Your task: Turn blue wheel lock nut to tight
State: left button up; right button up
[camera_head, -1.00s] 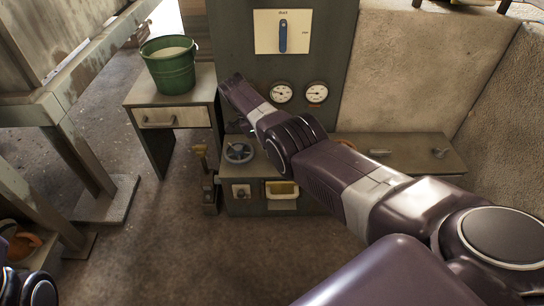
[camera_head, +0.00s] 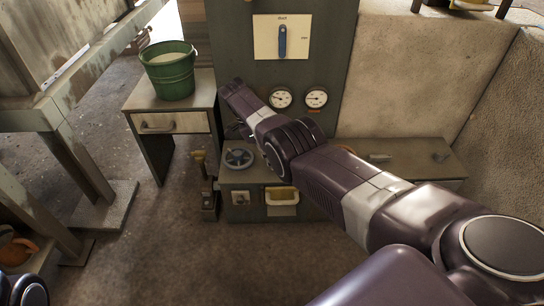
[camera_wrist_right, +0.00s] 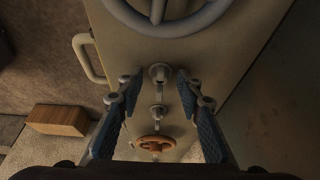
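A grey-blue handwheel (camera_head: 239,157) sits on top of the low cabinet at the base of the machine. In the right wrist view a large grey wheel (camera_wrist_right: 170,22) shows cut off at the top edge. Below it a round metal knob (camera_wrist_right: 158,73) and a smaller one (camera_wrist_right: 157,112) stand in line. I cannot tell which part is the lock nut. My right gripper (camera_wrist_right: 158,84) is open, its blue-padded fingers on either side of the knobs, with nothing held. In the head view my right arm mostly hides it. My left gripper is not in view.
An orange-brown wheel (camera_wrist_right: 155,144) lies beyond the knobs in the right wrist view. A green bucket (camera_head: 169,70) stands on the side table (camera_head: 160,123). Two gauges (camera_head: 298,98) and a switch panel (camera_head: 283,37) are above. The floor in front is clear.

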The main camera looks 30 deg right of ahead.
jog(key=shift+r, duration=0.1)
jog(key=v, duration=1.1)
jog(key=shift+r, duration=0.4)
jog(key=shift+a, duration=0.1)
